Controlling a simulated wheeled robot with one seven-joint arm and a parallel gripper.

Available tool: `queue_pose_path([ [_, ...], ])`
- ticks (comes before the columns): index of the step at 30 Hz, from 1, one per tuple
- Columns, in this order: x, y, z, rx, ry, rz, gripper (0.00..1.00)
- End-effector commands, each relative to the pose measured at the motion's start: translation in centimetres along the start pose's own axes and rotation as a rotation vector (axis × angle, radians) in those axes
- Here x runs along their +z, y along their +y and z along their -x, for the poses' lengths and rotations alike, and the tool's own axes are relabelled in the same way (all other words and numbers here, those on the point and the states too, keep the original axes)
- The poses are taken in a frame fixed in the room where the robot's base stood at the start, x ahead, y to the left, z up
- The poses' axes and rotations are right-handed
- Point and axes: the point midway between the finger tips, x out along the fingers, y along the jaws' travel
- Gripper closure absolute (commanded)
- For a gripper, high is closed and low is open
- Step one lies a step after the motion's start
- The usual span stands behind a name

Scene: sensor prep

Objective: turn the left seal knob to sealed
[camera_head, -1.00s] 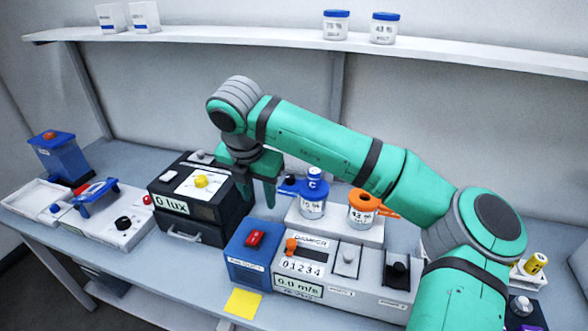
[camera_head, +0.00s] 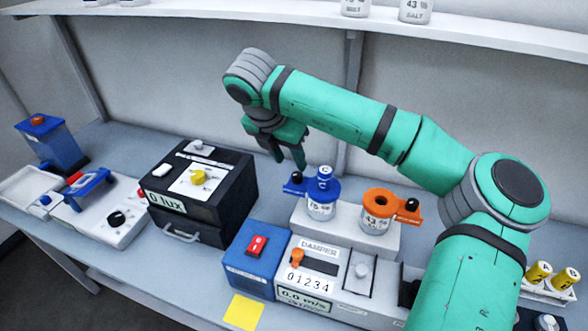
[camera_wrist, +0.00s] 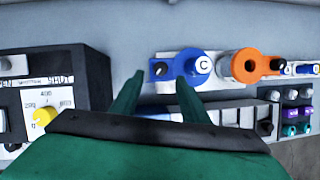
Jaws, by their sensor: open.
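A blue collar (camera_head: 321,190) with a dark round knob (camera_head: 294,188) on its left arm sits around a jar marked 75 %, capped with a blue lid marked C. In the wrist view the blue collar (camera_wrist: 183,66) and its dark knob (camera_wrist: 159,69) lie just beyond my fingers. An orange collar (camera_head: 378,197) on a second jar, marked 43, has its dark knob (camera_head: 412,204) on the right. My gripper (camera_head: 289,163) is open and empty, pointing down behind and left of the blue collar, apart from it. I cannot read any seal marking.
Both jars stand on a white block (camera_head: 345,232). A black lux box (camera_head: 225,175) with a yellow knob is to the left. A blue box with a red switch (camera_head: 257,245) and a damper panel (camera_head: 320,252) are in front. A shelf (camera_head: 290,22) runs above.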

Motion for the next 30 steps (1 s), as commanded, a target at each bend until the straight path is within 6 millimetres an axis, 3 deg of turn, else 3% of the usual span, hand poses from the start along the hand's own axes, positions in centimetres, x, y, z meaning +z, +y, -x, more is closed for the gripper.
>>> queue_pose_path([
  [6,-0.1,0.1,-3.9,0.0,0.003,0.0,0.59],
  [12,-0.2,0.3,-6.0,0.002,0.002,0.004,0.59],
  [24,-0.2,0.3,-6.7,0.002,0.0,0.004,0.59],
  [30,-0.1,0.3,-6.6,0.002,0.0,0.003,1.0],
])
